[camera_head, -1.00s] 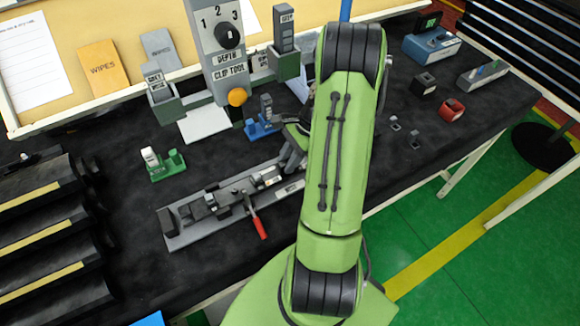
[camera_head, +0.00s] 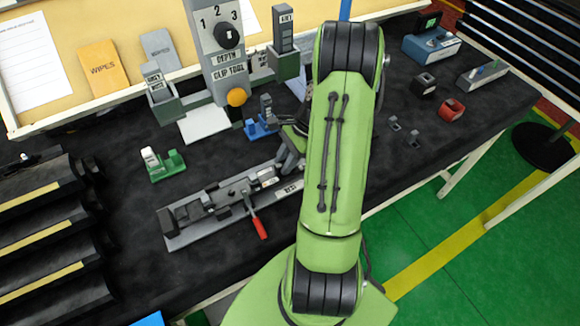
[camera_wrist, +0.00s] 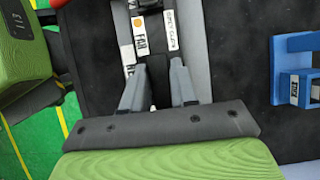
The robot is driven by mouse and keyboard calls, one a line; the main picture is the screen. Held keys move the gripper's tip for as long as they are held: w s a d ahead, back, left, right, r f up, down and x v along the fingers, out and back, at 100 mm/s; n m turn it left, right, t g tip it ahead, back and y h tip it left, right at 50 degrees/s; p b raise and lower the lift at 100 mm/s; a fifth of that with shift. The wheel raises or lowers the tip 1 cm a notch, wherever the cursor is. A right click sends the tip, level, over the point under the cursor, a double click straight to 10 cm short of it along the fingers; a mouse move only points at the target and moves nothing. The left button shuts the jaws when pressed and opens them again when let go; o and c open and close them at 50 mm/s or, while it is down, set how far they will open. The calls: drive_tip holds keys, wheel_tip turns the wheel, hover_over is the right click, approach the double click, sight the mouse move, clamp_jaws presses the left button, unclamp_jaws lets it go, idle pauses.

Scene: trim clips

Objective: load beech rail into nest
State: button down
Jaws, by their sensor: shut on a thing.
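The grey fixture (camera_head: 180,240) with the nest lies lengthwise on the dark bench, with dark blocks and a red-handled clamp (camera_head: 258,227) on it. My gripper (camera_head: 283,168) is low at the fixture's right end, partly hidden by my arm. In the wrist view my gripper (camera_wrist: 160,78) has its two grey fingers over the fixture (camera_wrist: 195,45), shut on a dark narrow piece (camera_wrist: 157,72) between them. I cannot tell whether this piece is the beech rail. White labels, one reading FAR, show just beyond the fingertips.
A blue stand (camera_head: 262,130) is just behind the fixture; it also shows in the wrist view (camera_wrist: 292,65). A green stand (camera_head: 168,166) is at left. The grey clip-tool post (camera_head: 222,55) rises behind. Black racks (camera_head: 40,230) stand at far left. Small clips and a red block (camera_head: 451,110) lie right.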

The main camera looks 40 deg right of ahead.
drive_tip(key=shift+w+a+f, duration=0.1)
drive_tip(key=shift+a, duration=0.3)
drive_tip(key=c, duration=0.8)
unclamp_jaws()
drive_tip(key=shift+w, duration=0.1)
drive_tip(key=p+v, duration=0.3)
drive_tip(key=v, duration=0.9)
